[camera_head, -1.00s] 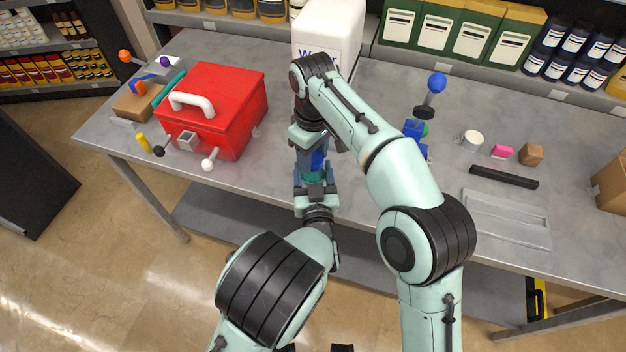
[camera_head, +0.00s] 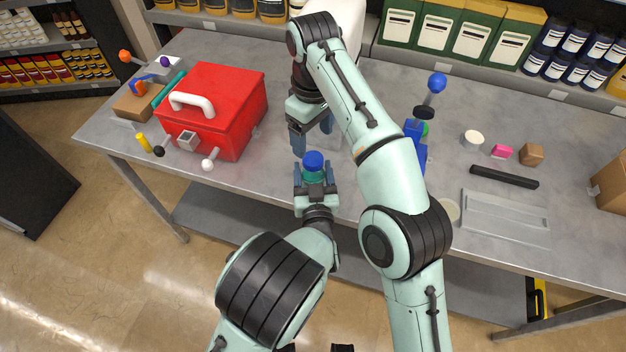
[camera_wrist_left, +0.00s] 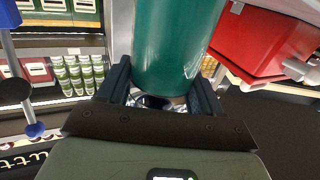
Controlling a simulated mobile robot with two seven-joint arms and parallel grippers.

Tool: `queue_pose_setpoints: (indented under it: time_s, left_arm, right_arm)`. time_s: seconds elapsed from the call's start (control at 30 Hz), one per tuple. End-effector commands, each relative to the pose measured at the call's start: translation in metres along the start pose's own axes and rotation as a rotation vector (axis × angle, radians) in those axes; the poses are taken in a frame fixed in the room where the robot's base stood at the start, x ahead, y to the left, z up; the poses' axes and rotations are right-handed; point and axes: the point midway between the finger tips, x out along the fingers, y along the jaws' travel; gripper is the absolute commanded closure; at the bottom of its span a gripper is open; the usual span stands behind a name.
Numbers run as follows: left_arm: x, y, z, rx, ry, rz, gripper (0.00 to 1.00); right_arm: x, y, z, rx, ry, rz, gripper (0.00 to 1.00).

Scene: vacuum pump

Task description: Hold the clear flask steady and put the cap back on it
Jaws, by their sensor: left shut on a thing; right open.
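The flask (camera_head: 313,176) looks teal rather than clear and stands upright at the table's front edge. My left gripper (camera_head: 315,188) is shut around it. In the left wrist view, the flask (camera_wrist_left: 175,45) fills the top middle, between the fingers. The blue cap (camera_head: 313,160) sits on top of the flask; whether it is fully seated I cannot tell. My right gripper (camera_head: 312,135) is open and empty, above and behind the cap, apart from it.
A red box (camera_head: 225,110) with a white handle stands to the left. A white container (camera_head: 345,25) is behind my right arm. Blue parts (camera_head: 415,130), a white round piece (camera_head: 473,139), a black bar (camera_head: 504,177) and a grey tray (camera_head: 506,218) lie to the right.

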Motion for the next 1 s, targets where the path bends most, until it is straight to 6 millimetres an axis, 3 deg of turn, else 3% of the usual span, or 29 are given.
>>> queue_pose_setpoints:
  time_s: [0.47, 0.5, 0.57, 0.87, 1.0]
  left_arm:
    - [0.0, 0.0, 0.0, 0.0, 0.001, 0.0, 1.0]
    - [0.0, 0.0, 0.0, 0.0, 0.001, 0.0, 0.25]
    - [0.0, 0.0, 0.0, 0.0, 0.001, 0.0, 0.05]
    - [-0.001, 0.0, 0.0, 0.0, 0.0, 0.0, 0.05]
    - [-0.012, 0.001, 0.001, -0.002, 0.0, 0.002, 0.05]
  right_arm:
    - [-0.008, 0.0, 0.001, 0.0, 0.0, -0.001, 0.23]
    - [-0.008, 0.0, 0.001, 0.0, 0.0, 0.0, 0.23]
    - [-0.008, 0.0, 0.001, 0.0, 0.0, 0.0, 0.23]
    - [-0.008, 0.0, 0.001, 0.0, 0.0, 0.0, 0.23]
    - [-0.004, -0.001, 0.001, 0.0, -0.002, -0.002, 0.23]
